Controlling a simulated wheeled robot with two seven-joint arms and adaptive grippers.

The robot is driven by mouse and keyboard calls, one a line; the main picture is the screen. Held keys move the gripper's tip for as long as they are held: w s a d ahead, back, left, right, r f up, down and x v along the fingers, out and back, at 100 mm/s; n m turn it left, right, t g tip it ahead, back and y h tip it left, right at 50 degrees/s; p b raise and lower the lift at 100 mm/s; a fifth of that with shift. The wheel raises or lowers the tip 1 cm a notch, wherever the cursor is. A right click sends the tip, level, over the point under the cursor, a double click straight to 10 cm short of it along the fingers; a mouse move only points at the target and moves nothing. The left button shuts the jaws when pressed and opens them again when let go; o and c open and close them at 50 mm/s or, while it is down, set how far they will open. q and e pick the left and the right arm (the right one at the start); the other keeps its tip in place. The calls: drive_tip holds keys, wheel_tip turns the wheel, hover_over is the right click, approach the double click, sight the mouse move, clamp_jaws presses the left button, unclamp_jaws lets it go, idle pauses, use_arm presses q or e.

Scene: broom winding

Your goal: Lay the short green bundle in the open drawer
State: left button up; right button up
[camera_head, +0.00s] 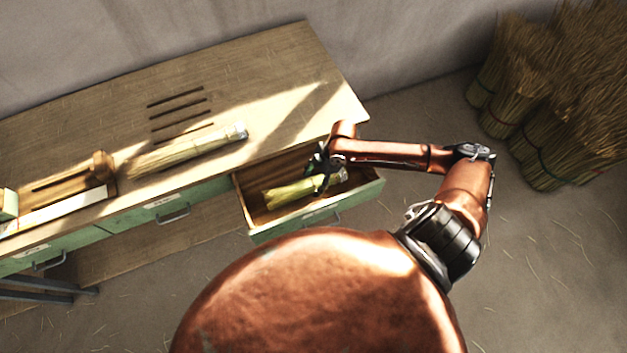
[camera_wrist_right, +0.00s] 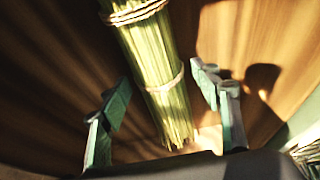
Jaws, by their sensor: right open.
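The short green bundle (camera_head: 290,193) lies inside the open drawer (camera_head: 250,216), under my right gripper (camera_head: 322,172). In the right wrist view the bundle (camera_wrist_right: 152,75) has pale ties around it and shows between the two fingers of my right gripper (camera_wrist_right: 165,103). The fingers are spread, with a gap on each side of the bundle. The drawer's brown floor (camera_wrist_right: 60,60) shows around it. My left gripper is in neither view.
A longer pale bundle (camera_head: 185,152) lies on the workbench (camera_head: 260,75) near several dark slots. A wooden holder (camera_head: 102,168) stands at the left. Closed green drawers (camera_head: 130,213) line the front. Several straw sheaves (camera_head: 560,110) stand on the floor at right.

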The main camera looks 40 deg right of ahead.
drive_tip(key=v, duration=1.2)
